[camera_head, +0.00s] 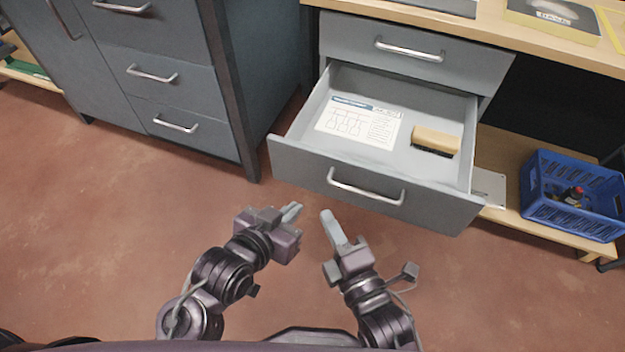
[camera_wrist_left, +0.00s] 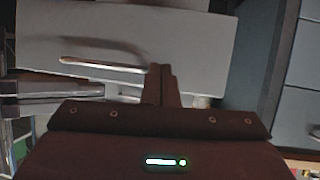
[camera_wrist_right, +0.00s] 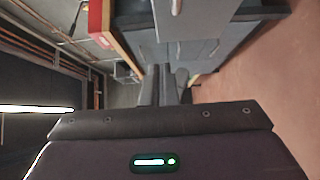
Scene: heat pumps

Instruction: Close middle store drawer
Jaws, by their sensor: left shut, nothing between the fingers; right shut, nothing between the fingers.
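The open grey drawer (camera_head: 375,188) sticks out below a closed drawer (camera_head: 415,52) under the wooden worktop. Its front has a silver bar handle (camera_head: 365,189). Inside lie a printed sheet (camera_head: 358,122) and a wooden brush (camera_head: 435,141). My left gripper (camera_head: 292,211) is shut and empty, below and left of the handle in the head view. My right gripper (camera_head: 328,218) is shut and empty, just below the handle in the head view. Both appear apart from the drawer front. The left wrist view shows a grey front with a bar handle (camera_wrist_left: 105,64) beyond the fingers.
A dark grey cabinet (camera_head: 165,90) with several handles stands at the left. A blue crate (camera_head: 575,205) sits on a low wooden shelf (camera_head: 515,215) at the right. A yellow-edged box (camera_head: 553,20) lies on the worktop (camera_head: 480,32). The red-brown floor around my grippers is clear.

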